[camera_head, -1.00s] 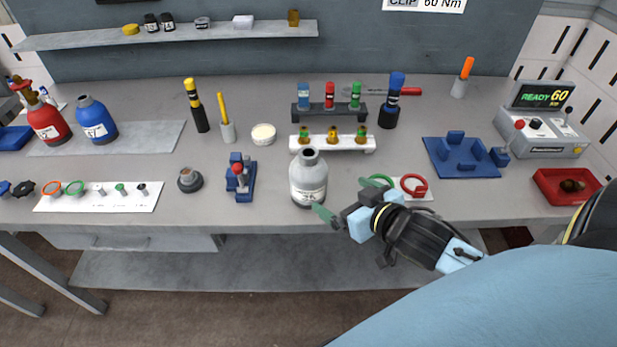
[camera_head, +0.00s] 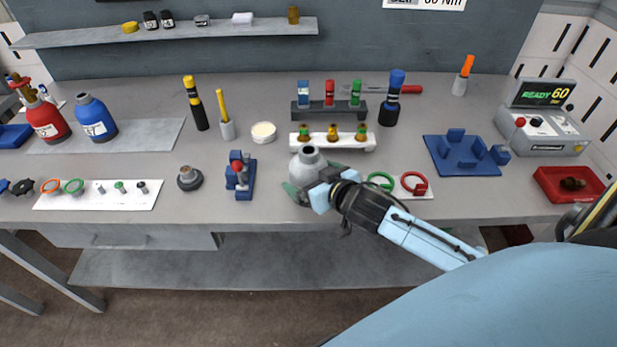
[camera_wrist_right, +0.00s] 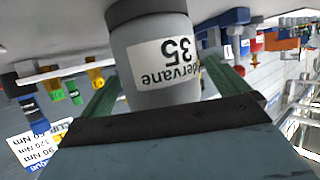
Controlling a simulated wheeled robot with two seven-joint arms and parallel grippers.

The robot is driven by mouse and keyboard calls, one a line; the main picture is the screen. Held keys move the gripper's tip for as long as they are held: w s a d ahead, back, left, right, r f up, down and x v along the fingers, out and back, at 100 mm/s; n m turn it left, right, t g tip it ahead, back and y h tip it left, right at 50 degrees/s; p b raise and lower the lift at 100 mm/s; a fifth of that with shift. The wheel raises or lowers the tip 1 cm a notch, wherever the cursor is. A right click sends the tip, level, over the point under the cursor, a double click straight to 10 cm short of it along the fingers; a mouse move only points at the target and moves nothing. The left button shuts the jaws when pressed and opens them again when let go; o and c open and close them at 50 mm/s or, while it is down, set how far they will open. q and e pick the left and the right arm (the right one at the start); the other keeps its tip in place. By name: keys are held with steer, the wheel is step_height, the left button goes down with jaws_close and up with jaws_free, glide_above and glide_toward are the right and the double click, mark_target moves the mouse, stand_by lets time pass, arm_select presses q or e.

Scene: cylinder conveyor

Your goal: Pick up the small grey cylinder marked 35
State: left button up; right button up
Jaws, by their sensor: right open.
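The small grey cylinder (camera_head: 306,163) stands upright near the front middle of the bench in the head view. Its lower part is hidden behind my right gripper (camera_head: 314,193). In the right wrist view the cylinder (camera_wrist_right: 150,40) shows its white label with the number 35, upside down in that picture. The green fingers of my right gripper (camera_wrist_right: 168,85) are open, one on each side of the cylinder. I cannot tell whether either finger touches it. My left gripper is not in view.
A blue clamp stand (camera_head: 240,175) is left of the cylinder. A white rack (camera_head: 345,141) with several small fittings is behind it. A white card with green and red rings (camera_head: 414,184) lies to the right. Red and blue cylinders (camera_head: 96,119) stand at the far left.

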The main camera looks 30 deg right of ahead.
steer(key=shift+x, duration=1.05)
steer(key=c, duration=1.6)
steer(key=shift+r, duration=0.25)
steer(key=shift+c, duration=0.2)
